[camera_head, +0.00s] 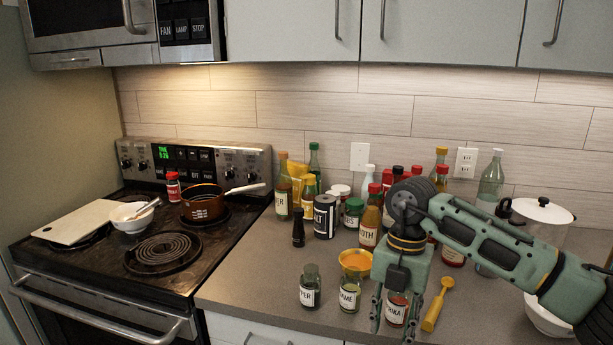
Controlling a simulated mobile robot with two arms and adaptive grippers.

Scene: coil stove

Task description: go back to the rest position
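My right gripper (394,322) hangs down over the counter at the right, its arm coming in from the right edge. Its two fingers are apart. A small spice jar (396,308) with a partly hidden label shows between the fingers; I cannot tell whether they touch it. My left gripper is not in view.
Spice jars (309,290), a yellow bowl (355,262), a yellow utensil (436,305) and several bottles (369,222) crowd the counter (250,275). The stove holds a pot (203,207), white bowl (128,224), red-capped shaker (173,188) and board (78,221). The counter's front left is clear.

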